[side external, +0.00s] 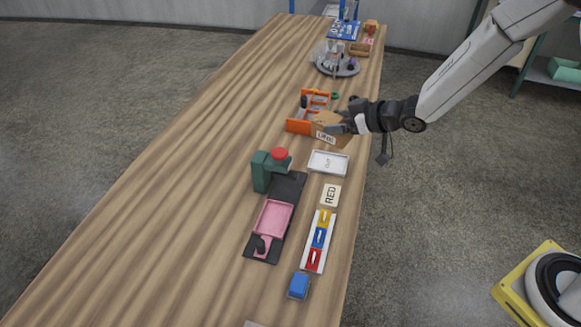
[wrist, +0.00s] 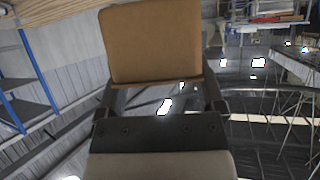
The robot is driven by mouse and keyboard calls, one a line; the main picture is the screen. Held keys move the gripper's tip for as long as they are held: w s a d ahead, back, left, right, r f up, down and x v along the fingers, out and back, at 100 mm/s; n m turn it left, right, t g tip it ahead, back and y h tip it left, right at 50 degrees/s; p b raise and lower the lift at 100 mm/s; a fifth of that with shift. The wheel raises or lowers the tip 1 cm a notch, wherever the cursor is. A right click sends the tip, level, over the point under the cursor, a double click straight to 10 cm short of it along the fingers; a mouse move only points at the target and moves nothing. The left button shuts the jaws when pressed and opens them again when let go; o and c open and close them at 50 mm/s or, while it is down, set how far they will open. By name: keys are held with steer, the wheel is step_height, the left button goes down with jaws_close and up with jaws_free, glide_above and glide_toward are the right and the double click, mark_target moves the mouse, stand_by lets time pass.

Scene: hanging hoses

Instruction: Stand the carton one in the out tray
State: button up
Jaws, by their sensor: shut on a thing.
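A brown carton (side external: 328,128) with a white label is held in my gripper (side external: 344,122). In the wrist view the carton (wrist: 152,44) fills the space at the fingertips, and the gripper (wrist: 160,88) is shut on it. The carton looks tilted and appears to be above the table, next to the orange rack. The white out tray (side external: 328,163) lies on the table just in front of the carton in the side view. The tray is empty apart from its printed mark. The carton's underside is hidden.
An orange rack (side external: 308,110) stands left of my gripper. A green post with a red button (side external: 279,154) stands left of the tray. The table's left side is clear.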

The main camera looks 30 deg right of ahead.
steer(key=s+d+f+n+g+y, duration=0.2)
steer(key=s+d+f+n+y, duration=0.1)
steer(key=s+d, duration=0.3)
steer(key=shift+s+f+n, duration=0.35)
steer(key=shift+s+n, duration=0.05)
steer(key=shift+s, duration=0.1)
glide_above(334, 164)
steer(key=shift+s+a+f, duration=0.1)
steer(key=shift+s+f, duration=0.05)
steer(key=shift+f, duration=2.2)
steer(key=shift+s+f, duration=0.1)
steer(key=shift+f, duration=2.25)
steer(key=shift+w+f, duration=0.15)
steer(key=shift+f, duration=0.05)
steer(key=shift+w+f, duration=0.15)
steer(key=shift+f, duration=1.45)
steer(key=shift+f, duration=0.15)
